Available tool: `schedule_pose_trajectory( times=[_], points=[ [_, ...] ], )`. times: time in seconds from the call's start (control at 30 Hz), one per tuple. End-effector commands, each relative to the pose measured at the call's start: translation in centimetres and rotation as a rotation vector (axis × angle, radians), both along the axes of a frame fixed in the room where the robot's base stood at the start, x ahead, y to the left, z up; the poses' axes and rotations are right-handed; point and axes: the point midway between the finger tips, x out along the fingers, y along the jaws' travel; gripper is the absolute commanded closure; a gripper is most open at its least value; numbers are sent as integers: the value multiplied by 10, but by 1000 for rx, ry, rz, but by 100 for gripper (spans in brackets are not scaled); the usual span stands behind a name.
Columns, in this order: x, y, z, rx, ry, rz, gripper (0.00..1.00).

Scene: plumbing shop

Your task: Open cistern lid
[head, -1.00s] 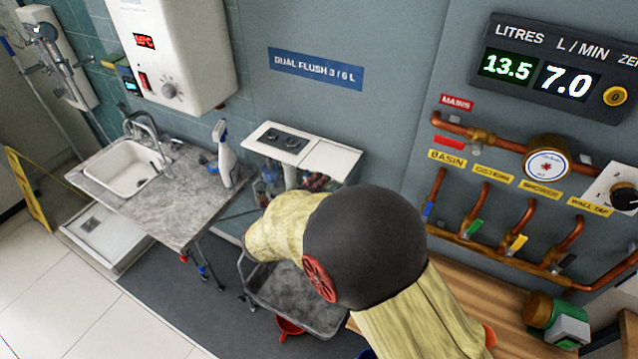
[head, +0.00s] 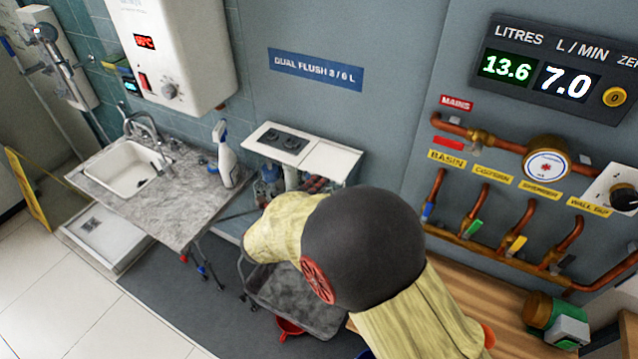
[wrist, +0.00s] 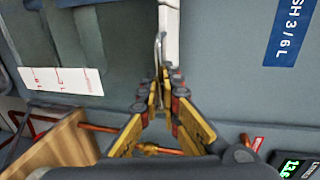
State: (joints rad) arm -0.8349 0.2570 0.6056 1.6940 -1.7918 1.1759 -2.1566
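The cistern lid (head: 330,158) is a white slab on the wall-mounted cistern in the head view, and it looks level and in place. A dark panel with two round buttons (head: 283,143) is on its left half. In the wrist view, the lid's edge (wrist: 169,32) shows as a white strip at the top. A thin metallic bar (wrist: 160,48) runs beside it, between the fingertips of my gripper (wrist: 161,82). The yellow fingers are close together. I cannot tell whether they press on the bar. In the head view my arm hides most of the gripper.
A spray bottle (head: 226,155) stands on the grey counter (head: 200,205) left of the cistern. Copper pipes and valves (head: 545,160) are on the wall to the right. A wooden bench (head: 490,295) is below them. A white scale card (wrist: 60,80) shows in the wrist view.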

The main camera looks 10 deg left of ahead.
Motion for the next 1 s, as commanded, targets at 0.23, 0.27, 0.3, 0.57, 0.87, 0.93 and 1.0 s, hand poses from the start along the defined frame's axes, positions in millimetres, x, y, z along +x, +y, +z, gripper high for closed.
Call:
schedule_pose_trajectory(
  times=[0.23,0.27,0.3,0.57,0.87,0.93,1.0],
  points=[
    [-50,19,2,-3,7,6,100],
    [-57,21,3,-4,7,6,100],
    [-65,24,2,-3,7,6,100],
    [-91,31,-1,0,4,1,100],
    [-91,31,-2,-1,3,0,94],
    [-91,31,-2,-1,3,0,90],
    [-91,31,-2,-1,3,0,86]
  ],
)
